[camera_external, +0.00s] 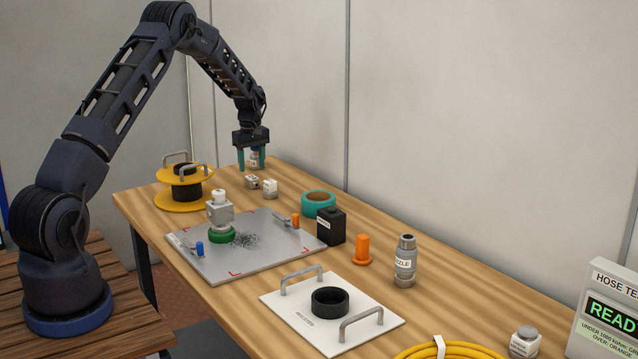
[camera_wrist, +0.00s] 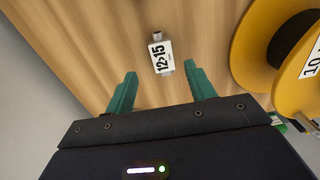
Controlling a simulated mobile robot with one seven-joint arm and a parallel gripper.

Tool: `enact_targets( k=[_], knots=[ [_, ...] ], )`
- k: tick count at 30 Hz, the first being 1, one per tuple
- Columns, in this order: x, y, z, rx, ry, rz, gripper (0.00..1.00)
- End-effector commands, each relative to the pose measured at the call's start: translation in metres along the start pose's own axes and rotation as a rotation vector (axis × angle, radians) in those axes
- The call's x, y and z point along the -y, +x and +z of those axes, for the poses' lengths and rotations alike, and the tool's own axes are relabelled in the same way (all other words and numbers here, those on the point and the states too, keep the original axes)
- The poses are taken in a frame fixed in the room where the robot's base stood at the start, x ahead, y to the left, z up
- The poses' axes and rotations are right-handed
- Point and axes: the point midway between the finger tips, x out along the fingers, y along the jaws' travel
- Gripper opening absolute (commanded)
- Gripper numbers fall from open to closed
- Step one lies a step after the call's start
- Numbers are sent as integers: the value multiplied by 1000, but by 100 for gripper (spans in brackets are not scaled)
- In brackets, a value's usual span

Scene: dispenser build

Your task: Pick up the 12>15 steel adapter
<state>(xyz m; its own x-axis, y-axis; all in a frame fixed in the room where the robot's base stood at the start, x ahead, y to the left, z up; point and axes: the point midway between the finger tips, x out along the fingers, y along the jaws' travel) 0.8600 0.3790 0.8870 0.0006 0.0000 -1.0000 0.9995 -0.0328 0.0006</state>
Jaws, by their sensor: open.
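The 12>15 steel adapter (camera_wrist: 162,57) shows in the wrist view as a small metal piece with a white label reading "12>15". It lies on the wooden table, just beyond the fingertips and roughly centred between them. My gripper (camera_wrist: 160,82) is open, with its two teal fingers apart and nothing held. In the external view my gripper (camera_external: 251,167) points down over the far end of the table. A small labelled piece (camera_external: 254,155) shows between its fingers there, partly covered; it appears to be the same adapter. Its exact height gap to the fingers is unclear.
A yellow spool (camera_external: 184,205) stands left of the gripper; it also shows at right in the wrist view (camera_wrist: 246,42). Two small white-labelled fittings (camera_external: 270,188) sit nearby. A teal tape roll (camera_external: 318,197), black box (camera_external: 331,228) and grey plate (camera_external: 205,266) lie nearer the camera.

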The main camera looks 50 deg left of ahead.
Motion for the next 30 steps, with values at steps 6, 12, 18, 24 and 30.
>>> enact_targets(
  k=[6,12,18,24,30],
  knots=[
    [5,31,2,1,0,-2,55],
    [5,40,2,0,0,0,55],
    [5,40,2,0,0,0,41],
    [5,40,2,0,0,0,2],
    [5,39,2,0,0,0,0]
  ],
)
